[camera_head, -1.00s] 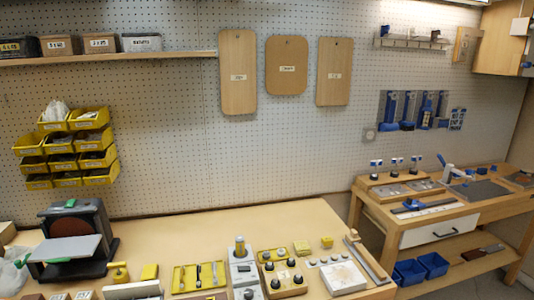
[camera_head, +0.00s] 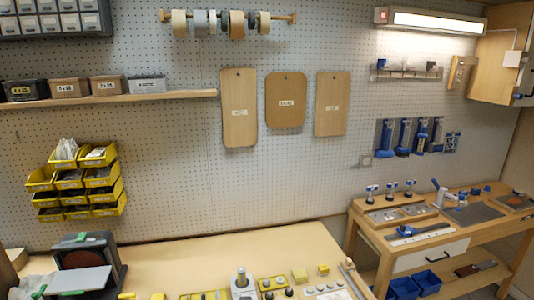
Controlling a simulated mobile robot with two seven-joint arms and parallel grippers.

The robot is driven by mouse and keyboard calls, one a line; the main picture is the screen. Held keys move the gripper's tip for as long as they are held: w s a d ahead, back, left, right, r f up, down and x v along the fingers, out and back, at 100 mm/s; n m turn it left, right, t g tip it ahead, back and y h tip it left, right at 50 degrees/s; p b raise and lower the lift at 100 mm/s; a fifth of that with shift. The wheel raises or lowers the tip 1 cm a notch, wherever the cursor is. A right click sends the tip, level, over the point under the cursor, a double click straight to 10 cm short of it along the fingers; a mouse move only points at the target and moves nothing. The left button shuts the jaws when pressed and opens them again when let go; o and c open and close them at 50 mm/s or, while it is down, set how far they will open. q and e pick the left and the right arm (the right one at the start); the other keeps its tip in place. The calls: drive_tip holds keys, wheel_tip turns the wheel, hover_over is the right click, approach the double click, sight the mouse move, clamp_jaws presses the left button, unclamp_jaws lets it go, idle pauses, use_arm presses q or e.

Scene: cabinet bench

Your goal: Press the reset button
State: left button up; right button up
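No button with a readable reset label shows. A wooden block with several dark knobs (camera_head: 267,285) is at the bottom edge of the head view, partly cut off. Left of it is a grey box with an upright knob (camera_head: 241,280). A pale panel with small round buttons (camera_head: 322,289) is to its right, also cut off. A small wooden plate with fittings (camera_head: 461,71) is on the wall at upper right. A small red spot (camera_head: 381,15) shows at the left end of the lit wall lamp (camera_head: 437,22). Neither of my grippers is in view.
The bench (camera_head: 210,257) has free room at its back. A black machine (camera_head: 85,262) stands at its left. Yellow bins (camera_head: 85,180), a shelf (camera_head: 120,99) and hanging boards (camera_head: 285,100) are on the pegboard. A side table (camera_head: 365,238) with tools and a drawer stands right.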

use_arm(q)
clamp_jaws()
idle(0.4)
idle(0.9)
